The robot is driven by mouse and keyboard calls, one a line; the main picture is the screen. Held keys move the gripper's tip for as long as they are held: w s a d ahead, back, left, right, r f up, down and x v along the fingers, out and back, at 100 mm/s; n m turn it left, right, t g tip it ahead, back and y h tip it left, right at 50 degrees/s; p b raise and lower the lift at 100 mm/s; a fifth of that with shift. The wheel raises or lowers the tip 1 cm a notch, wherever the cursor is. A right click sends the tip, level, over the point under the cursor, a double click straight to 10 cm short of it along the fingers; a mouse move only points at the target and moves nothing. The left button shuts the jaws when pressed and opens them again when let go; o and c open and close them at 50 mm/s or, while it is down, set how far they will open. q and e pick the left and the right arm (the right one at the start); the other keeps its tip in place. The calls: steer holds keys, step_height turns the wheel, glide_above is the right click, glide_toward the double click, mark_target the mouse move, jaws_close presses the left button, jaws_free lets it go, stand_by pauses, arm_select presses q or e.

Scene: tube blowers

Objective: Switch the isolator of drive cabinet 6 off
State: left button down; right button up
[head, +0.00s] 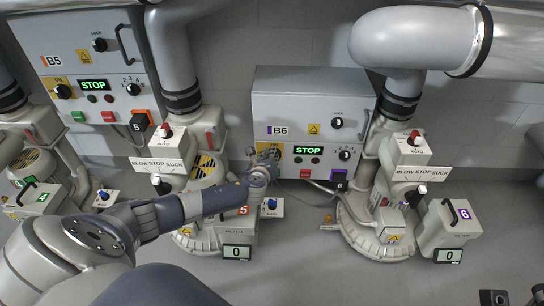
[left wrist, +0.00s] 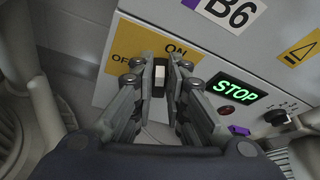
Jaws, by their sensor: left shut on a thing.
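The drive cabinet B6 (head: 310,88) is a grey box on the wall, with a green STOP display (head: 308,150). Its isolator sits on a yellow plate at the lower left, mostly hidden by my gripper in the head view. In the left wrist view the yellow plate (left wrist: 190,52) reads ON above and OFF to the left. The isolator knob (left wrist: 159,73) is dark with a white mark; its grip stands upright in this view, toward ON. My left gripper (head: 264,157) is shut on the knob, with a finger on each side (left wrist: 160,80). My right gripper is not in view.
Cabinet B5 (head: 75,50) hangs at the left with its own isolator (head: 62,91). Blower 5's pipe (head: 175,60) and blower 6's pipe (head: 395,60) flank cabinet B6. Filter unit 6 (head: 445,225) stands at right.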

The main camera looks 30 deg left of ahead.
arm_select(q)
steer(key=shift+s+a+f+n+t+h+b, duration=0.2)
steer(key=shift+a+f+n+t+h+b, duration=0.15)
steer(key=shift+n+b, duration=0.45)
steer(key=shift+r, duration=0.15)
steer(key=c, duration=1.6)
jaws_free()
steer(key=shift+d, duration=0.1)
steer(key=v, duration=1.2)
